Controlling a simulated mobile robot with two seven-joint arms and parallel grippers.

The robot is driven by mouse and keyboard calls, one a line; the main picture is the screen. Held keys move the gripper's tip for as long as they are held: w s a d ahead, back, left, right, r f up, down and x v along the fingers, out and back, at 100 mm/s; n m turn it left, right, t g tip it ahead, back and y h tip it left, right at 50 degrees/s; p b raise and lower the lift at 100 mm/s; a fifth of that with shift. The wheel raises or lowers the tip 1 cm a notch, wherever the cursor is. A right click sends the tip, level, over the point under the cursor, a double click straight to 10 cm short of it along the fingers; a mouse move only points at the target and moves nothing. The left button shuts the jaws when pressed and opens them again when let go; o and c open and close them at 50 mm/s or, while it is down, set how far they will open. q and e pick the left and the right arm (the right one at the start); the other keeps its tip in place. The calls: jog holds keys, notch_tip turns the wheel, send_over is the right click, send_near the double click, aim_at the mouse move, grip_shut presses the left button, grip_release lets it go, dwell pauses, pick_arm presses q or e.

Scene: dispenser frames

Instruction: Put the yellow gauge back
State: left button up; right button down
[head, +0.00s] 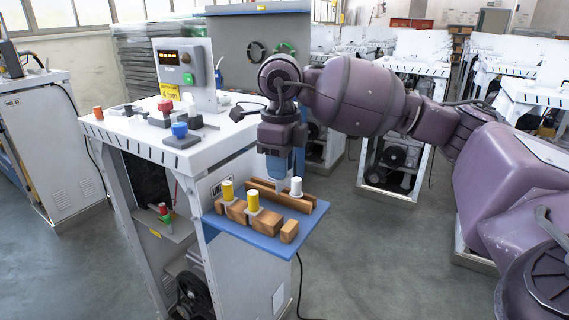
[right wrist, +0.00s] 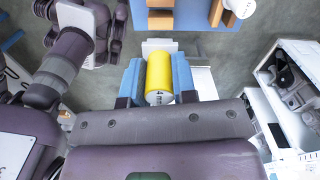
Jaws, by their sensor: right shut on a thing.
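My right gripper (head: 279,168) points down over the far side of the blue shelf (head: 262,240). In the right wrist view its blue fingers are shut on a yellow gauge (right wrist: 159,76), a cylinder with a pale end. In the head view the fingers hide that gauge.
The shelf is fixed to a white dispenser frame (head: 140,145). Its top carries a red knob (head: 165,105), a blue knob (head: 180,130) and a grey control box (head: 187,77). A loose wooden block (head: 289,231) lies at the shelf's near right. Open floor lies right of the shelf.

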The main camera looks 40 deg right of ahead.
aim_at(282, 187)
jog(key=shift+s+d, duration=0.15)
jog(key=shift+s, duration=0.1)
jog(key=shift+w, duration=0.25)
pick_arm(q)
jog(key=shift+w+d+r, duration=0.1)
jog(key=shift+d+r, duration=0.05)
pick_arm(e)
jog(key=shift+s+f, duration=0.1)
jog(key=shift+f, duration=0.05)
jog(key=shift+f+b, duration=0.35)
jog(key=shift+f, duration=0.25)
jog(key=shift+f+b, duration=0.75)
jog(key=shift+f, duration=1.15)
pick_arm(q)
jog(key=shift+w+d+f, duration=0.15)
jog(key=shift+w+f, duration=0.05)
jog(key=shift+f, duration=0.45)
